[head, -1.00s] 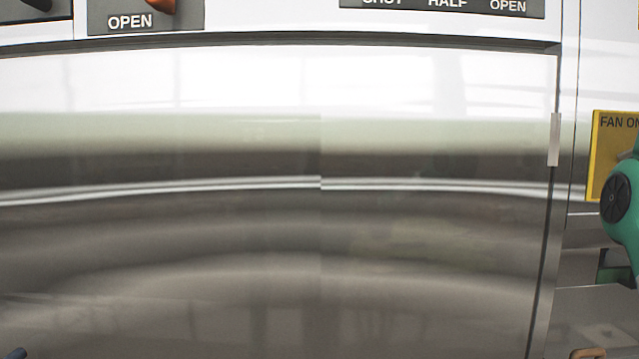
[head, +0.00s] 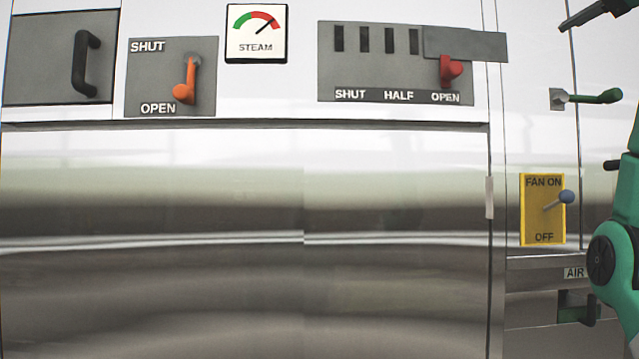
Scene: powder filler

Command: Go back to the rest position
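My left gripper and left arm do not show in the head view. A green and black link of my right arm stands at the right edge, in front of the machine's right side.
A steel machine front (head: 240,190) fills the view. It carries an orange SHUT/OPEN lever (head: 187,85) down at OPEN, a red-knobbed slide (head: 451,69) at OPEN, a steam gauge (head: 256,33), a black handle (head: 85,63), a fan switch (head: 542,225) and a green-handled lever (head: 595,97).

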